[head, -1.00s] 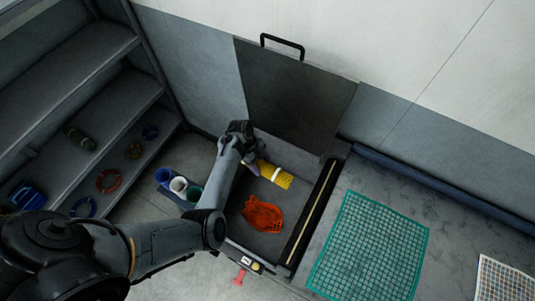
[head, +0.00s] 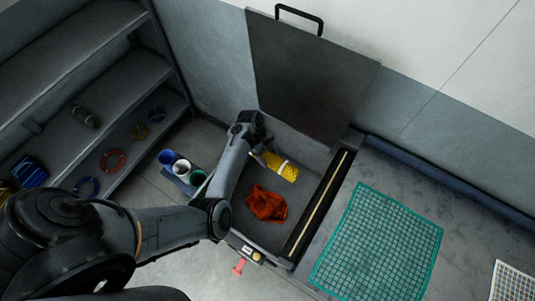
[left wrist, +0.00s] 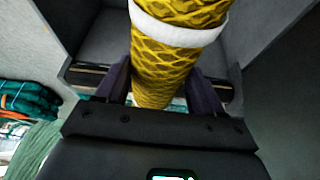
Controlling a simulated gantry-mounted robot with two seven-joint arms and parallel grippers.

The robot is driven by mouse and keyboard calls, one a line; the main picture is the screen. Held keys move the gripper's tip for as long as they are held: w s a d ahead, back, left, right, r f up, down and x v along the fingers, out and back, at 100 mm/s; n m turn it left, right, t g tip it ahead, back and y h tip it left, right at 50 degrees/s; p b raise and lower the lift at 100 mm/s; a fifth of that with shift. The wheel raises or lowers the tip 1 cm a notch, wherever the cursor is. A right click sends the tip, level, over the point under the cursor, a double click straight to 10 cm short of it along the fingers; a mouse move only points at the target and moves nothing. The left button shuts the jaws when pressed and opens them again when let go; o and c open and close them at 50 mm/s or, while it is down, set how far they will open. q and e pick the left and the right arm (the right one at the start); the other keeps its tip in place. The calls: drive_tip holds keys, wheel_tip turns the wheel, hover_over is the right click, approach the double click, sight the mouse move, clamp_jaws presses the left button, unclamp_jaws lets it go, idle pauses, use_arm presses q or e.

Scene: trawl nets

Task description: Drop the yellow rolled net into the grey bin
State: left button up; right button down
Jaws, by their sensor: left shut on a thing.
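The yellow rolled net (head: 281,167), with a white band around it, is held by my left gripper (head: 259,157). In the head view it is over the inside of the open grey bin (head: 306,151); I cannot tell its exact height. In the left wrist view the net (left wrist: 165,55) runs between the two dark fingers of my left gripper (left wrist: 160,88), which are shut on it. A crumpled orange-red net (head: 266,203) lies inside the bin. My right gripper is not in view.
The bin's dark lid (head: 308,80) stands open against the wall. Blue, white and green cups (head: 181,168) stand left of the bin. A shelf (head: 70,55) is at the far left. A green mesh net (head: 378,245) lies flat on the grey surface at the right.

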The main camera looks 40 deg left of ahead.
use_arm(q)
drive_tip(key=shift+r, duration=0.1)
drive_tip(key=o, duration=1.4)
drive_tip(key=shift+o, duration=0.7)
drive_tip(key=v, duration=1)
drive_tip(key=shift+a+r, duration=0.1)
drive_tip(key=shift+r, duration=0.25)
drive_tip(key=shift+s, duration=0.15)
